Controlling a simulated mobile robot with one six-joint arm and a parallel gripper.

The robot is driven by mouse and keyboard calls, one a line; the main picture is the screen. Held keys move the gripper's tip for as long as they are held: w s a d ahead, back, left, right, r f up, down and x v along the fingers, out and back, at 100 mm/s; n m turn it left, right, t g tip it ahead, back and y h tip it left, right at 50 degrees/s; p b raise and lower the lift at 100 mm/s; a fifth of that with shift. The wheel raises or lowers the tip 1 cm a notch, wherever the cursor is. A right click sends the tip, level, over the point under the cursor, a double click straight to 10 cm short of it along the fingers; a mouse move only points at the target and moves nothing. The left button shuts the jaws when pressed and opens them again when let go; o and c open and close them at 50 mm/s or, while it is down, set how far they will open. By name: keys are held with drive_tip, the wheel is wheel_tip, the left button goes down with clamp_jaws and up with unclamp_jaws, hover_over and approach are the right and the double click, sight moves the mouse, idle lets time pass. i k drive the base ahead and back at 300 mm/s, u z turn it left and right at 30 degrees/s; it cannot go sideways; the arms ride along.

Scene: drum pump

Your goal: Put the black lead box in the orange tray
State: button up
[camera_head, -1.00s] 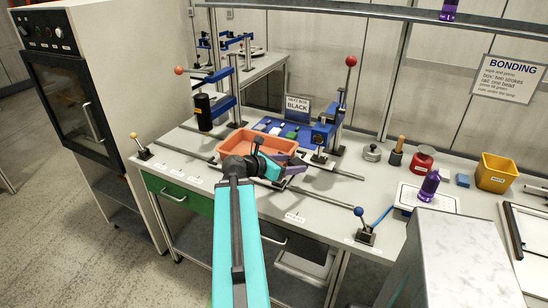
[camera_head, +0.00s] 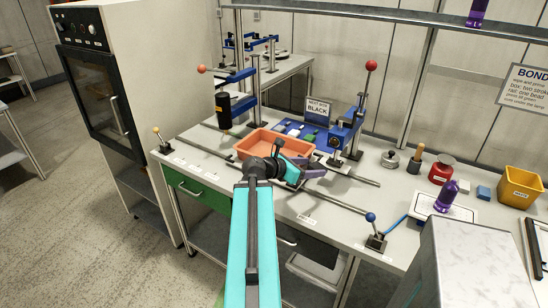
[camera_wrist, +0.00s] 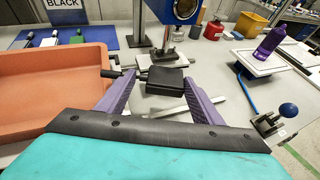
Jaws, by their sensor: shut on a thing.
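The black lead box (camera_wrist: 166,80) shows in the wrist view between the purple fingertips of my gripper (camera_wrist: 160,82), with a thin black piece sticking out to its left. My gripper is shut on it. In the head view my gripper (camera_head: 308,167) is at the right front of the orange tray (camera_head: 246,153), and I cannot make out the box clearly there. The orange tray also fills the left of the wrist view (camera_wrist: 40,112). The box is to the right of the tray, outside it. Its height above the bench is hard to tell.
A sign reading "NEXT BOX BLACK" (camera_head: 317,110) stands behind the tray, by a blue mat (camera_head: 290,128) with small parts. A press with a red knob (camera_head: 371,66) and a blue-knobbed lever (camera_head: 371,217) stand to the right. A black cylinder (camera_head: 223,110) hangs at left.

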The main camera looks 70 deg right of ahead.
sight(266, 150)
drive_tip(key=u, duration=0.05)
drive_tip(key=i, duration=0.9)
drive_tip(key=z, duration=0.05)
